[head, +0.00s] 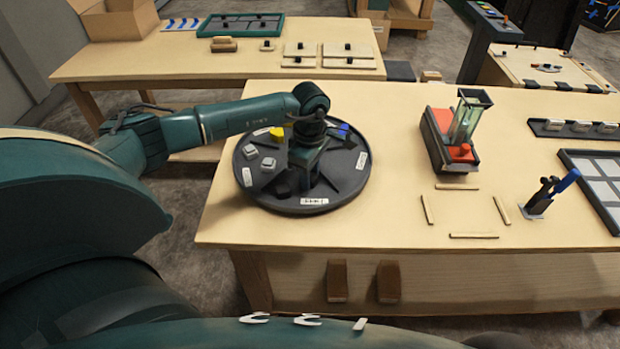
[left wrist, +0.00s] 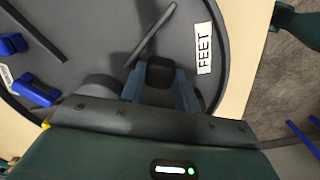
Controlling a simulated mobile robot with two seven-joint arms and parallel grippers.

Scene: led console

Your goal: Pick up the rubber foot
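The rubber foot (left wrist: 160,72) is a small black block in the left wrist view. It is in the turntable section by the white FEET label (left wrist: 204,48). My left gripper (left wrist: 160,88) points down over the round dark turntable tray (head: 345,185), with one finger on each side of the foot. The fingers look very close to its sides, but I cannot tell whether they press on it or whether it is off the tray. My right gripper is not in view.
The tray also holds grey square parts (head: 268,164), a yellow part (head: 277,133) and blue parts (left wrist: 35,90), split by raised dividers. To the right stand a red fixture with a clear tower (head: 467,120) and a blue-handled tool (head: 552,188). Table between tray and fixture is clear.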

